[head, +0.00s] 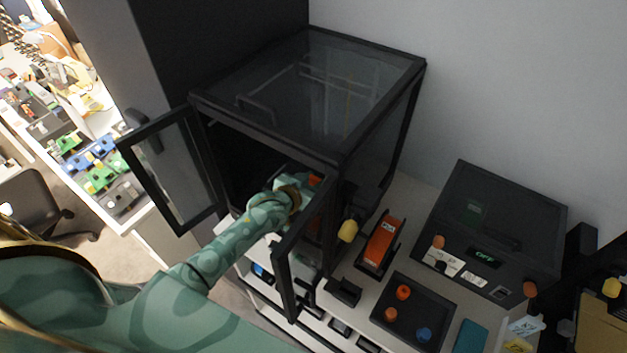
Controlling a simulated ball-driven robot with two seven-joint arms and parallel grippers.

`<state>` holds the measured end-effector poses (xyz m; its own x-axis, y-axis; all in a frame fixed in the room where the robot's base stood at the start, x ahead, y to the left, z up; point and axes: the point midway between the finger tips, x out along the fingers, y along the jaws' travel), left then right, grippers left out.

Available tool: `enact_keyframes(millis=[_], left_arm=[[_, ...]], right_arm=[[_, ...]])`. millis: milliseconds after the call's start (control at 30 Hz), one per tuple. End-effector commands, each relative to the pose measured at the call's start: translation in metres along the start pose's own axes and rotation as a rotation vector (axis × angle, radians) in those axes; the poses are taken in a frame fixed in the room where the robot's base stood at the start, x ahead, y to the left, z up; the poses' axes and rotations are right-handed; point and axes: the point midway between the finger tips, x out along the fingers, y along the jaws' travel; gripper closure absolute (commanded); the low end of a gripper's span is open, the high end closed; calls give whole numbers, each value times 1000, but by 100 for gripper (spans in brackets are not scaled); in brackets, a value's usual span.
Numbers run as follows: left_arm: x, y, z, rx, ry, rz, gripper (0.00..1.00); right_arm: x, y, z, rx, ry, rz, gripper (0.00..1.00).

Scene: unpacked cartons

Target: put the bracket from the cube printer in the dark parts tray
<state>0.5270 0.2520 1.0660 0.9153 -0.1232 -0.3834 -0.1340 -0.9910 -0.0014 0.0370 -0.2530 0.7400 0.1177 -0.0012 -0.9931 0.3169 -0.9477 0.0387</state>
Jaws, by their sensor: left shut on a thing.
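The cube printer (310,95) is a black-framed box with clear panels and both front doors swung open. My left arm reaches through the open front, and my left gripper (305,184) is inside the printer, low near its right side. It is shut on a small orange piece, the bracket (315,180), mostly hidden by the gripper and the door frame. The dark parts tray (437,302) lies flat on the bench to the right of the printer. It holds two orange round parts and a blue one. My right gripper is not in view.
The right open door (288,275) stands close beside my forearm; the left door (170,165) stands wide. An orange block in a dark holder (381,242) sits between printer and tray. A dark box (492,225) with a display stands behind right. A teal item (470,337) lies beside the tray.

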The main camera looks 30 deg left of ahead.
Motion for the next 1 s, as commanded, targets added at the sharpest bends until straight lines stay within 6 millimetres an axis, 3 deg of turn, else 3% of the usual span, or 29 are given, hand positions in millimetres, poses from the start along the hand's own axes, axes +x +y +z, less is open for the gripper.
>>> enact_keyframes(millis=[300,333,400,667,800,1000], left_arm=[[2,0,4,-1,0,0,89],[2,0,4,-1,1,0,63],[2,0,3,-1,1,0,46],[2,0,4,-1,1,0,46],[3,0,6,-2,2,0,46],[-45,-6,7,1,-2,0,46]], right_arm=[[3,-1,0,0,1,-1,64],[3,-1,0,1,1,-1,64],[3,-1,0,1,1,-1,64],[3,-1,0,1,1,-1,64],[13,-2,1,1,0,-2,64],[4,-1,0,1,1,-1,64]])
